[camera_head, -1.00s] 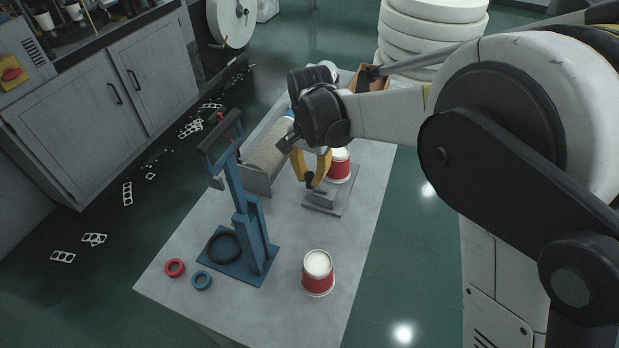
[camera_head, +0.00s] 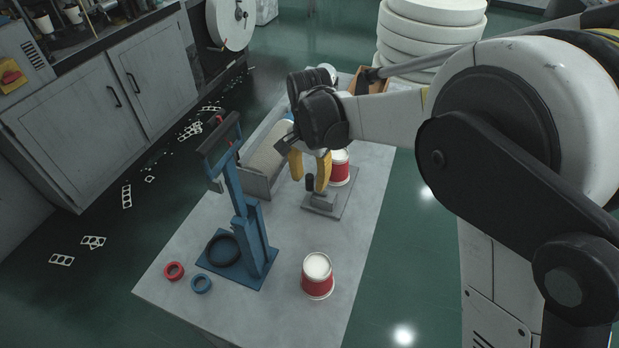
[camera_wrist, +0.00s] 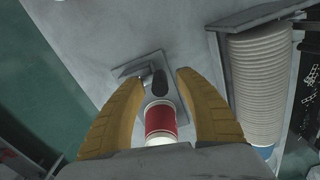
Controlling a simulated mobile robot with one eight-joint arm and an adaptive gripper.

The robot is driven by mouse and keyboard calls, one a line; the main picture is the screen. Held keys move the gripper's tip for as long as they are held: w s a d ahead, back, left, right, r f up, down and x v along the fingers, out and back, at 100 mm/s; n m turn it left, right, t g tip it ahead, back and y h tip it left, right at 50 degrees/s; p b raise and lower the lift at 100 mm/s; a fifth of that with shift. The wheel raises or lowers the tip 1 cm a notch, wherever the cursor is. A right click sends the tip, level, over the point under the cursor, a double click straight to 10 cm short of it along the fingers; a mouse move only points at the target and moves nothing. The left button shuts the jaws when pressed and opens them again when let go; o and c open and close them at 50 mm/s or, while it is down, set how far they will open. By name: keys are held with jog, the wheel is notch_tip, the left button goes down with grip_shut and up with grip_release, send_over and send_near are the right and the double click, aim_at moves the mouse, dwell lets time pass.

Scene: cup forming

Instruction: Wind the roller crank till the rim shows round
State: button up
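The roller crank's dark knob (camera_head: 310,183) stands on a grey fixture (camera_head: 318,201) towards the far side of the table; the knob also shows in the wrist view (camera_wrist: 158,82). A red and white cup (camera_head: 341,170) sits at this fixture, partly hidden by a finger; it shows in the wrist view (camera_wrist: 160,120) too. How round its rim is cannot be told. My gripper (camera_head: 309,177) has its yellow fingers spread wide, one on each side of the knob. In the wrist view there are gaps between the fingers (camera_wrist: 160,88) and the knob.
A blue hand press (camera_head: 243,215) stands nearer on the table, with a red ring (camera_head: 174,271) and a blue ring (camera_head: 201,283) beside it. Another red and white cup (camera_head: 318,277) stands at the front. A grey trough (camera_head: 258,186) holds nested white cups (camera_head: 268,158) left of my gripper.

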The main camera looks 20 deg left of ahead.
aim_at(310, 173)
jog(key=shift+r, duration=0.1)
notch_tip(310, 173, up, 12)
jog(key=shift+f, duration=0.1)
dwell(0.5)
jog(key=s+d+r+n+t+y+b, duration=0.1)
jog(key=s+d+t+b, duration=0.1)
jog(key=d, duration=0.8)
jog(key=s+d+r+t+b, duration=0.1)
jog(key=s+d+b, duration=0.15)
jog(key=d, duration=0.75)
jog(key=s+d+f+n+t+b, duration=0.1)
jog(key=s+d+f+t, duration=0.1)
jog(key=s+d+f, duration=0.2)
jog(key=s+d+f+n+t+h+b, duration=0.1)
jog(key=s+d+f+t, duration=0.1)
jog(key=s+d+f, duration=0.2)
jog(key=s+d, duration=0.3)
jog(key=d, duration=0.4)
jog(key=shift+f, duration=0.3)
